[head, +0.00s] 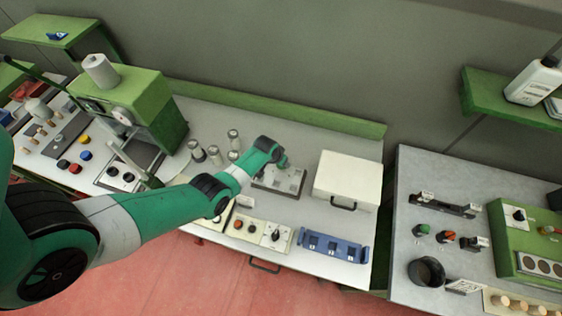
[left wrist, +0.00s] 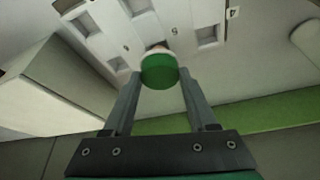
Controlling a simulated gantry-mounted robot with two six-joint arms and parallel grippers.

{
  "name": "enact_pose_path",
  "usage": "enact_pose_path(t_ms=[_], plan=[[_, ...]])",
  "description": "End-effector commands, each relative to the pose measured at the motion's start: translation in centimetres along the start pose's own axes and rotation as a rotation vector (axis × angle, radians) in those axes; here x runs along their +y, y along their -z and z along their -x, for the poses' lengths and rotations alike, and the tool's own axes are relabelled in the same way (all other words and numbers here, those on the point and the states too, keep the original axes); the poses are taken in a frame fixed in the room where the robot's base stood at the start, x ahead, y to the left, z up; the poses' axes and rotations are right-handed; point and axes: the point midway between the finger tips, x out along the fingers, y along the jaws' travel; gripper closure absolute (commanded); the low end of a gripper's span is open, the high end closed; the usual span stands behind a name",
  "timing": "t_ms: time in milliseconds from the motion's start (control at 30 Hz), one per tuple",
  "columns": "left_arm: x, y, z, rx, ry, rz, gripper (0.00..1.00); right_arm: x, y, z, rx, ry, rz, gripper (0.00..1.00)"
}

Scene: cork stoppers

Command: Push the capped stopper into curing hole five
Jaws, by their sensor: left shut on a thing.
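My left gripper (head: 284,164) is over the pale curing block (head: 291,186) in the head view. In the left wrist view the gripper (left wrist: 162,78) is shut on the capped stopper (left wrist: 160,71), whose round green cap faces the camera. A sliver of paler body shows beyond the cap. The stopper is over the pale block (left wrist: 185,14) with its square recesses and small number labels. Labels 6 and 4 can be read. The cap hides the spot beneath it, so I cannot tell how deep the stopper sits. My right gripper is not in view.
A white case (head: 347,178) stands close right of the block. Several capped jars (head: 215,154) stand to its left. A control panel (head: 258,229) and a blue tray (head: 330,244) lie in front. The green press (head: 140,108) is further left.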

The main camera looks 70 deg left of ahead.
Motion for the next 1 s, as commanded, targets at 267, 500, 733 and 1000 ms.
enact_pose_path(t_ms=[267, 500, 733, 1000], plan=[[0.0, -0.2, -0.5, 0.0, 0.0, 0.0, 0.93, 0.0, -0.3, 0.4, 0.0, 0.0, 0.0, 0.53], [0.0, -0.3, -0.8, 0.0, 0.0, 0.0, 0.93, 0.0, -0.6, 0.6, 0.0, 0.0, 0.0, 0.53], [0.0, -0.5, -1.1, 0.0, 0.0, 0.0, 0.93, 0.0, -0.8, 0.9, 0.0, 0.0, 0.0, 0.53], [0.0, -0.5, -1.2, 0.001, 0.0, 0.0, 0.15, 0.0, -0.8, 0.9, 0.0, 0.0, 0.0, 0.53]])
